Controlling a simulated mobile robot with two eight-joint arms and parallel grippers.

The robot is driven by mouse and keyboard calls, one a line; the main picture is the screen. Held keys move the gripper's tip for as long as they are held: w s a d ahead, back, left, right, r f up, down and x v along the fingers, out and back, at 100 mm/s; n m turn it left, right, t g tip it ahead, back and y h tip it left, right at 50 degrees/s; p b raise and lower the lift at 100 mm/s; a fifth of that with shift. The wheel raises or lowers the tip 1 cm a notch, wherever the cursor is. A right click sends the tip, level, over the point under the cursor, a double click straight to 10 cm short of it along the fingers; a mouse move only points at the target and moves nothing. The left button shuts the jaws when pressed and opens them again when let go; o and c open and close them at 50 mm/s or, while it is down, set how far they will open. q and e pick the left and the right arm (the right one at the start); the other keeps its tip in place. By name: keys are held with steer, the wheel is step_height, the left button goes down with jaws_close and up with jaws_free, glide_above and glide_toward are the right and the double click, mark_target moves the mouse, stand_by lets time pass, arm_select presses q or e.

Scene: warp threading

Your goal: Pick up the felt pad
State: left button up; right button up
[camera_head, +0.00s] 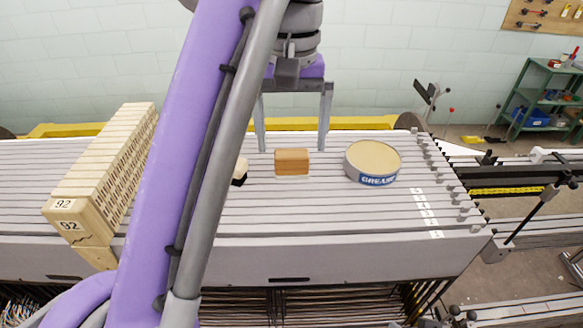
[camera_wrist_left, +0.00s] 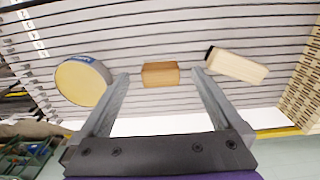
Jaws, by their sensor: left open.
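A small brown block with a pale layer along its bottom, which looks like the felt pad (camera_head: 292,162), lies on the grey slatted top. It also shows in the left wrist view (camera_wrist_left: 160,74), between the finger lines. My left gripper (camera_head: 292,149) points down with its two fingers spread wide, one to each side of the pad. It is open and empty, and I see no contact with the pad. In the left wrist view the fingertips (camera_wrist_left: 161,73) flank the pad with a gap on both sides. My right gripper is not in view.
A round grease tin (camera_head: 373,163) stands right of the pad. A pale block with a black end (camera_head: 240,172) lies to the left, partly behind my arm. A long perforated wooden block marked 92 (camera_head: 105,165) is farther left. The slatted surface (camera_head: 330,215) in front is clear.

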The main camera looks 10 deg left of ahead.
mark_target(292, 155)
arm_select(q)
steer(key=f, duration=0.2)
steer(key=w+f+b, duration=0.1)
steer(key=f, duration=0.2)
steer(key=shift+w+a+f+b, duration=0.1)
steer(key=shift+w+a+b, duration=0.1)
steer(key=shift+b, duration=0.1)
steer(key=shift+s+f, duration=0.35)
steer(key=shift+w, duration=0.3)
steer(key=shift+c, duration=0.9)
steer(key=shift+s, duration=0.1)
steer(key=c, duration=1.1)
steer(key=r+p, duration=0.3)
steer(key=r, duration=0.6)
steer(key=shift+w+r+p, duration=0.2)
steer(key=shift+p, duration=0.15)
steer(key=shift+c, duration=0.2)
steer(key=shift+r, duration=0.4)
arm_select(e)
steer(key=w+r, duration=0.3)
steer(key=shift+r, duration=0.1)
